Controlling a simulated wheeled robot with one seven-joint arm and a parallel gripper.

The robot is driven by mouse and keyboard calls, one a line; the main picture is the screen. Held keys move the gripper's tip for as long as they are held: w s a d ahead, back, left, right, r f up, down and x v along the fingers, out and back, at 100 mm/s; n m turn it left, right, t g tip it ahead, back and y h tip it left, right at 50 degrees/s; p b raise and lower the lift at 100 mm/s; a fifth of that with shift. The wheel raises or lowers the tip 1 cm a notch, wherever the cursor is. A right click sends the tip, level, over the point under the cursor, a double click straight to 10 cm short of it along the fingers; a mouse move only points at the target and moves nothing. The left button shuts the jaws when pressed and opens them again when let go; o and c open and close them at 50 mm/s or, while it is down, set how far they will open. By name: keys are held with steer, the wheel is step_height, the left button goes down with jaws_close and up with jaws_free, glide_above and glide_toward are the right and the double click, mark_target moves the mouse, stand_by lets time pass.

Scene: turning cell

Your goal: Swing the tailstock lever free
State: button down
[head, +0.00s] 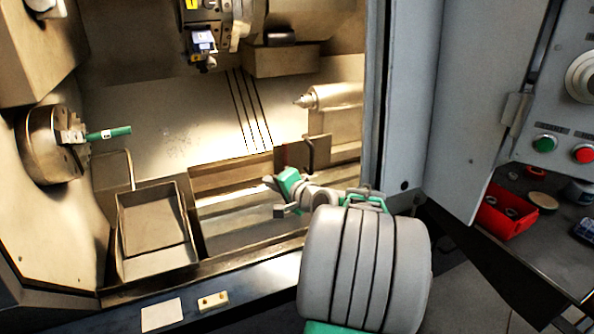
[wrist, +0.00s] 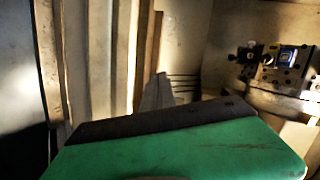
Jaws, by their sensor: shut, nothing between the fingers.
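The tailstock (head: 336,112) stands at the right inside the lathe in the head view, its pointed center facing left. A thin dark bent lever (head: 310,152) shows at the front of its base. My gripper (head: 275,196) is below and left of the lever, over the bed rails, and appears apart from it. It is shut and holds nothing. In the wrist view its green body fills the bottom, with a grey finger part (wrist: 157,94) above it. I cannot make out the tailstock or lever in the wrist view.
The chuck (head: 45,150) holds a green part (head: 108,132) at the left. A metal tray (head: 120,240) sits below it. The tool turret (head: 215,20) hangs above and also shows in the wrist view (wrist: 280,68). The door edge (head: 374,100) is close right of the tailstock.

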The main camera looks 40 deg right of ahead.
mark_target(284, 158)
steer(key=s+d+r+m+t+h, duration=0.2)
steer(key=s+d+m, duration=0.3)
steer(key=d, duration=0.5)
steer(key=shift+d+t+h+b, duration=0.3)
steer(key=shift+d+h+b, duration=0.1)
steer(key=shift+h, duration=0.4)
steer(key=x, duration=1)
steer(key=shift+p, duration=0.4)
